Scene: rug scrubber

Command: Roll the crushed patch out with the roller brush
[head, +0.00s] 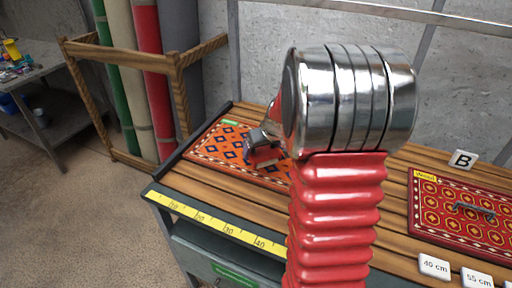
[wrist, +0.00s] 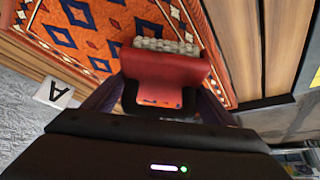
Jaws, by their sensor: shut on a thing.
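An orange rug with dark blue diamonds (head: 212,145) lies on the left part of the wooden bench; it fills the upper part of the wrist view (wrist: 95,22). My gripper (head: 258,150) is low over this rug, partly hidden by my arm. In the wrist view my gripper (wrist: 158,100) is shut on the roller brush (wrist: 165,65), which has a red body and a pale bristled roller at its far side. The roller is at the rug, towards its patterned border; I cannot tell if it touches. I cannot make out a crushed patch.
A red rug (head: 430,225) with a grey handled thing (head: 474,210) on it lies at the right, by card B (head: 463,159). Card A (wrist: 55,93) shows in the wrist view. A yellow ruler (head: 215,223) runs along the front edge. Carpet rolls (head: 150,80) stand behind left.

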